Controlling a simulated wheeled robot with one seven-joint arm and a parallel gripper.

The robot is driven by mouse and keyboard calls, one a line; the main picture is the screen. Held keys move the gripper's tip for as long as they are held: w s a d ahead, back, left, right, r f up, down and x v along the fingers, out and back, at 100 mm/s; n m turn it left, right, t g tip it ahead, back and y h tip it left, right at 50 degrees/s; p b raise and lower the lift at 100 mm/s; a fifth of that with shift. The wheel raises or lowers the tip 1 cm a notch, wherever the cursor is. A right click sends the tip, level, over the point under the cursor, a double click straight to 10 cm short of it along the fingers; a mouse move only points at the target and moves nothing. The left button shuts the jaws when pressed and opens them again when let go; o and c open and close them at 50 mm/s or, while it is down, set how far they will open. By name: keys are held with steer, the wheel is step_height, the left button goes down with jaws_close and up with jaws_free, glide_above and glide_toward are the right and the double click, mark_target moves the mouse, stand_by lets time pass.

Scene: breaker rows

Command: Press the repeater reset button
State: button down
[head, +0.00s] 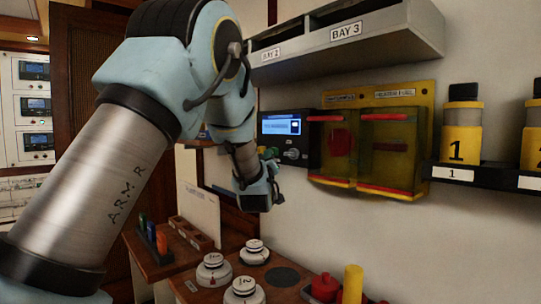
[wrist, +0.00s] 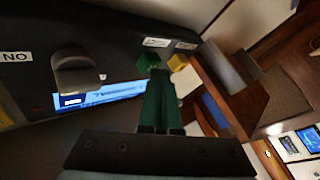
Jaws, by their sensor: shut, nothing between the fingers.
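A dark panel unit with a lit blue screen (head: 281,124) is fixed to the wall, and its screen also shows in the wrist view (wrist: 100,95). My gripper (wrist: 153,78) is shut and empty, its dark green fingers pointing at the panel's face. At the fingertips is a small green button-like block (wrist: 148,60), with a yellow one (wrist: 178,62) just to its right. Each has a small white label near it, too blurred to read, so I cannot tell which is the repeater reset. Touching or just apart from the green block, I cannot tell.
A dark rounded knob (wrist: 77,70) stands out from the panel beside the screen. Yellow-framed covers (head: 392,150) are right of the unit, under an overhanging shelf (head: 345,40). White round dials (head: 243,290) and a yellow post (head: 353,284) stand on the bench below.

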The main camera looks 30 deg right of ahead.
steer(key=s+a+b, duration=0.1)
steer(key=a+b, duration=0.3)
steer(key=a, duration=0.2)
stand_by(0.4)
steer(key=shift+s, duration=0.1)
stand_by(0.6)
steer(key=w+a+f+g+y+p, duration=0.1)
steer(key=a+f+g+y, duration=0.3)
steer(key=a+f, duration=0.7)
steer(key=a+f+g+y, duration=0.3)
steer(key=a+f+y, duration=0.35)
steer(key=a, duration=0.75)
steer(key=s+a+f+g+y, duration=0.1)
steer(key=s+a+f+g, duration=0.3)
steer(key=s+a, duration=0.4)
steer(key=s+a+f+g+y, duration=0.1)
steer(key=s+a+f+g, duration=0.3)
steer(key=s, duration=0.7)
steer(key=a+f+p, duration=0.1)
steer(key=a+f, duration=0.1)
steer(key=a, duration=0.2)
steer(key=shift+a+f+g, duration=0.25)
steer(key=shift+a+g, duration=0.15)
